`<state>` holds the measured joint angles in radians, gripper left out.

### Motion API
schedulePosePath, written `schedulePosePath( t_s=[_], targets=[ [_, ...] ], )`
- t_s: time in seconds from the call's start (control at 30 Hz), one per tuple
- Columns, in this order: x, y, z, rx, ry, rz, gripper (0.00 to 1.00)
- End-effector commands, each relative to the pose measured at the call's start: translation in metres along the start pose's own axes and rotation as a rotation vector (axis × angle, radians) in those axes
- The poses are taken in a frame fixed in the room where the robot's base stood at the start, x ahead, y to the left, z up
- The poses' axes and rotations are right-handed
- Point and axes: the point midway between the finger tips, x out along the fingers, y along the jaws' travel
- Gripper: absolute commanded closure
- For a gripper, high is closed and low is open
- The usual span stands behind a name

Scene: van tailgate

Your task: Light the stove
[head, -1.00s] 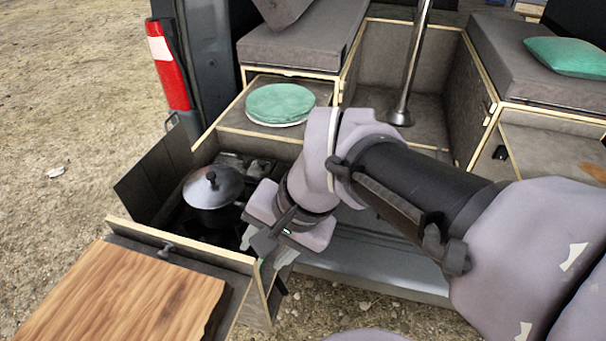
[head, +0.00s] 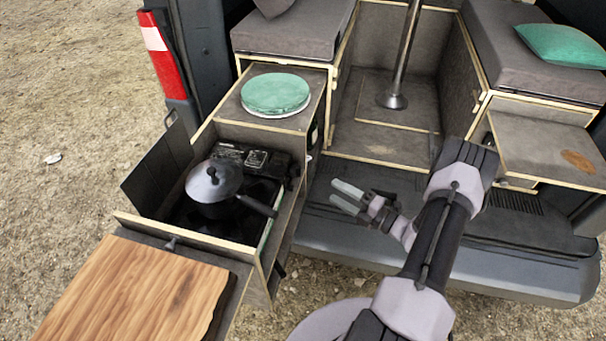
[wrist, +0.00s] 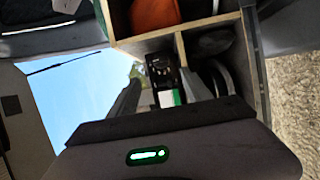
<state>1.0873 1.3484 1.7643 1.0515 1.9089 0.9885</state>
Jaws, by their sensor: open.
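The black stove (head: 244,157) sits in the pulled-out drawer at the left, with a panel at its back that shows small pale markings. A dark lidded pot (head: 212,183) stands on it, its handle pointing right and hiding part of the stove. My gripper (head: 334,193) is open and empty, to the right of the drawer and apart from it, in front of the van's floor. In the wrist view its two dark fingers (wrist: 160,98) stand apart. Beyond them are a small black device with a dial (wrist: 160,70) and a white-and-green item (wrist: 168,98), which I cannot identify.
A wooden board (head: 120,300) lies at the drawer's front. A green round cushion (head: 275,94) sits on the cabinet behind the stove. A metal post (head: 402,60) stands in the van. The wrist view shows compartments with an orange item (wrist: 155,14).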

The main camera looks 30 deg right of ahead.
Motion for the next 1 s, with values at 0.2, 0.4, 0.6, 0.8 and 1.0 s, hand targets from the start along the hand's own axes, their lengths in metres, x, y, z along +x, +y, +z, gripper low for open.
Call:
schedulePosePath(
  t_s=[0.2, 0.4, 0.6, 0.8, 1.0],
  targets=[
    [0.068, -0.003, -0.003, -0.004, 0.008, 0.000, 0.43],
    [0.111, -0.002, -0.002, -0.005, 0.006, 0.000, 0.43],
    [0.130, -0.001, -0.002, -0.004, 0.005, -0.001, 0.43],
    [0.133, 0.000, -0.002, -0.003, 0.004, -0.001, 0.43],
    [0.133, 0.000, -0.002, -0.003, 0.004, -0.001, 0.62]
  ],
)
